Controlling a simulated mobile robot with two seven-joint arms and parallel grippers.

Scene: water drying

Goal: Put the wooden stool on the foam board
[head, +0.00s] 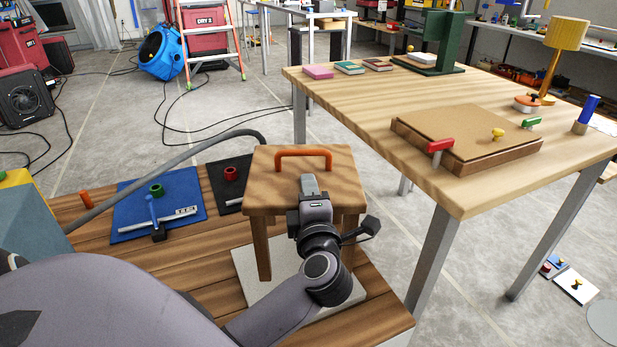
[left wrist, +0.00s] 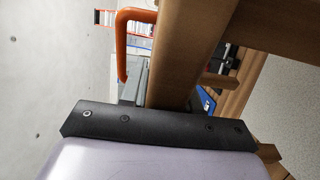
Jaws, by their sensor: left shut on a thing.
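The wooden stool (head: 265,185) has a square seat with an orange handle (head: 303,154) on top. My left gripper (head: 309,184) is shut on the near edge of the seat, with one grey finger on top. In the left wrist view the seat (left wrist: 185,45) runs edge-on between the fingers, with the orange handle (left wrist: 122,45) beside it. The pale foam board (head: 243,275) lies on the wooden deck below the stool. The front left leg comes down over the board; I cannot tell whether the feet touch it. My arm hides part of the board. My right gripper is not in view.
Left of the stool lie a blue mat (head: 130,218) with a squeegee (head: 165,222) and a black mat (head: 226,172). A grey hose (head: 160,160) arches behind them. A wooden table (head: 345,90) with a brown panel (head: 465,135) stands close on the right.

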